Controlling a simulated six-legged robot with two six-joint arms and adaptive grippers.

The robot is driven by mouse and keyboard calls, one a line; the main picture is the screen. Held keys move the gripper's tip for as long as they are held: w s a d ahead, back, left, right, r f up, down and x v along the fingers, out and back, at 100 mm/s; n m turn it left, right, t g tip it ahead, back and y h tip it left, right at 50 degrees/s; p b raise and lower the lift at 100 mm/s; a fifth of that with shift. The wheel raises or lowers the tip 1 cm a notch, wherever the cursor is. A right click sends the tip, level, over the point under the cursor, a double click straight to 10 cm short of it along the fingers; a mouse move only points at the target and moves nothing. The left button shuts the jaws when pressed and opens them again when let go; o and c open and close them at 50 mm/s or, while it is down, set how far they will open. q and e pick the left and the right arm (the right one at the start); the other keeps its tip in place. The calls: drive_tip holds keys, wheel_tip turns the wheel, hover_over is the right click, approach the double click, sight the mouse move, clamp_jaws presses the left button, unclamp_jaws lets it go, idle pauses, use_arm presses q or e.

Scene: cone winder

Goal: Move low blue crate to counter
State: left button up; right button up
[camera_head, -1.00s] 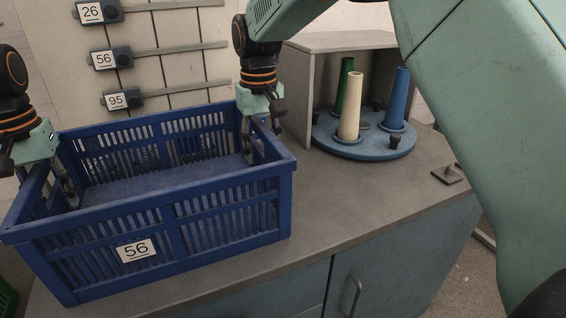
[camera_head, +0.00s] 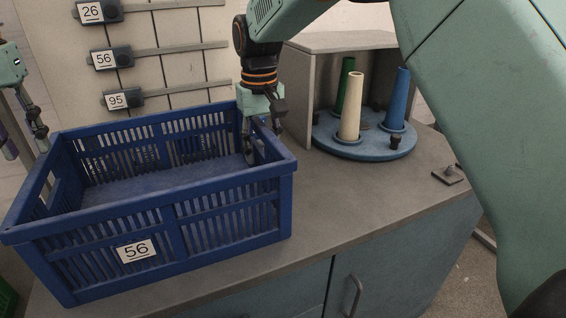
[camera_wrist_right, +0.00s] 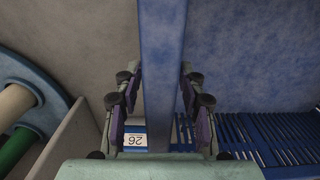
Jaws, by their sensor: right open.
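The low blue crate (camera_head: 165,240), labelled 56, rests upright on the grey counter (camera_head: 340,205) and looks empty. My right gripper (camera_head: 262,150) is at its right end, with one finger on each side of the end wall. In the right wrist view the crate's rim (camera_wrist_right: 163,60) runs between the open fingers of that gripper (camera_wrist_right: 160,85), with gaps beside it. My left gripper (camera_head: 27,145) is open and empty, outside the crate's left end and apart from it.
A round blue turntable (camera_head: 360,147) with green, cream and blue cones stands to the right, beside a grey partition (camera_head: 298,95). A panel with tags 26, 56 and 95 is behind the crate. A small dark plate (camera_head: 448,175) lies on the right. The front counter strip is clear.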

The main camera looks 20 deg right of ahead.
wheel_tip(320, 180, up, 12)
idle(0.5)
idle(0.5)
